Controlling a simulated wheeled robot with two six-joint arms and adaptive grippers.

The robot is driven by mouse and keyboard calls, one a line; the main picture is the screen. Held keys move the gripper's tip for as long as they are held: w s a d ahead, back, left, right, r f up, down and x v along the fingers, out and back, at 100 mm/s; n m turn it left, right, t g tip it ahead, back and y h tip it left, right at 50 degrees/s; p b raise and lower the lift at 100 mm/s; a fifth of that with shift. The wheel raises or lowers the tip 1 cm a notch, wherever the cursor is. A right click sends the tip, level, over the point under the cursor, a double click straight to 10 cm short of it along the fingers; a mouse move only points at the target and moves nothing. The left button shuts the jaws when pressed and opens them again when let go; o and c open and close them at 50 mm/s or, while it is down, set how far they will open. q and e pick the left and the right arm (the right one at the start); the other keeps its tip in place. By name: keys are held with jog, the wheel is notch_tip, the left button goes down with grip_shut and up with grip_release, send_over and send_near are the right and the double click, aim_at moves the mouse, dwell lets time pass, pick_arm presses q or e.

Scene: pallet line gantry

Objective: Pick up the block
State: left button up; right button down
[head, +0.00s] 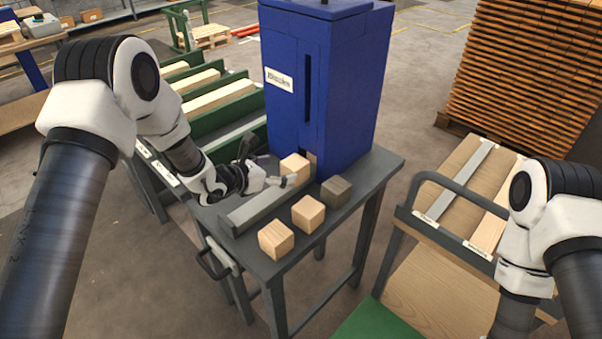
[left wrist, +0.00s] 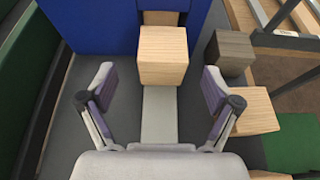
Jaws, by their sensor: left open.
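A light wooden block (head: 295,168) sits at the foot of the blue dispenser (head: 318,80), at the upper end of a grey rail (head: 262,205) on the dark table. My left gripper (head: 277,170) is close to it. In the left wrist view the block (left wrist: 163,55) lies ahead of my open left gripper (left wrist: 158,88), roughly centred between the fingers and just beyond their tips. Nothing is between the fingers except the grey strip below. Part of another wooden piece (left wrist: 160,18) shows in the dispenser opening behind the block. My right gripper is out of view.
On the same table (head: 365,175), a dark block (head: 336,191) and two light blocks, one nearer the middle (head: 308,213) and one nearer the front (head: 276,239), stand right of the rail. Green racks with planks (head: 215,95) are at left; a wooden cart (head: 440,260) is at right.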

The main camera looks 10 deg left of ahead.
aim_at(295, 166)
pick_arm(q)
jog(key=shift+w+d+f, duration=0.2)
jog(key=shift+w+d, duration=0.25)
jog(key=shift+w, duration=0.1)
jog(key=shift+w+d+p, duration=0.2)
jog(key=shift+w+p, duration=0.05)
jog(key=shift+p, duration=0.1)
jog(key=p+x, duration=0.1)
jog(key=x, duration=0.3)
jog(key=shift+s, duration=0.1)
jog(key=shift+w+d+f, duration=0.15)
jog(key=shift+w+f, duration=0.1)
jog(key=shift+f, duration=0.05)
jog(key=shift+s+r, duration=0.15)
jog(key=c, duration=1.3)
